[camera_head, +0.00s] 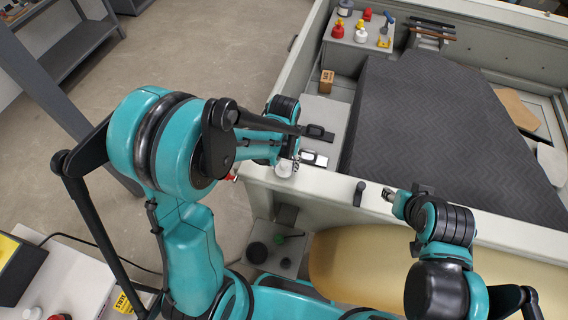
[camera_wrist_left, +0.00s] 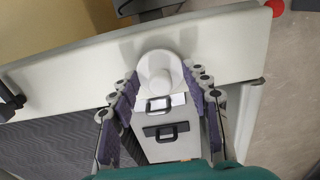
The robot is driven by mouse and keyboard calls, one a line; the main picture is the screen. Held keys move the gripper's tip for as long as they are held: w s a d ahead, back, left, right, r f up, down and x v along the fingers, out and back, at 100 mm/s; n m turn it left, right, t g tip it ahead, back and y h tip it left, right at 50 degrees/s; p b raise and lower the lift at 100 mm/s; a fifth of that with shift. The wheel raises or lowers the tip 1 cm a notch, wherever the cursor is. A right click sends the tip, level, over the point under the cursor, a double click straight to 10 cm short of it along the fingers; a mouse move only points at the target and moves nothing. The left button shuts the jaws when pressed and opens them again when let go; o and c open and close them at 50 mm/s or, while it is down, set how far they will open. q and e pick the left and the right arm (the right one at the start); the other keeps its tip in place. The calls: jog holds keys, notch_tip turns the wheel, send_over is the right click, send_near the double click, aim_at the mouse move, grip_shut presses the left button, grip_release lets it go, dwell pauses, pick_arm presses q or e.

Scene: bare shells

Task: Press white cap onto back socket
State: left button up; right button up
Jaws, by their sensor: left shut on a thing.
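The white cap (camera_wrist_left: 157,68) is round with a raised middle. It sits between the two fingers of my left gripper (camera_wrist_left: 161,82), which is shut on it. In the head view the cap (camera_head: 285,168) shows below my left gripper (camera_head: 290,158), close to the pale wall. The cap's underside is hidden. My right gripper (camera_head: 388,194) is over the near wall, away from the cap; its fingers are too small to read.
A pale wall (camera_head: 330,184) borders the shell. A dark textured floor panel (camera_head: 430,135) fills its middle. Red, yellow and white caps (camera_head: 337,30) stand on a far ledge. A wooden block (camera_head: 326,81) and a black post (camera_head: 359,193) are nearer.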

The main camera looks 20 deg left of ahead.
pick_arm(q)
jog(key=shift+f+b, duration=0.2)
jog(key=shift+b, duration=0.35)
dwell(0.8)
dwell(0.3)
jog(key=o, duration=1.5)
jog(key=shift+r, duration=0.1)
jog(key=shift+r+p, duration=2.4)
jog(key=shift+r, duration=1.1)
jog(key=shift+c, duration=0.3)
grip_shut()
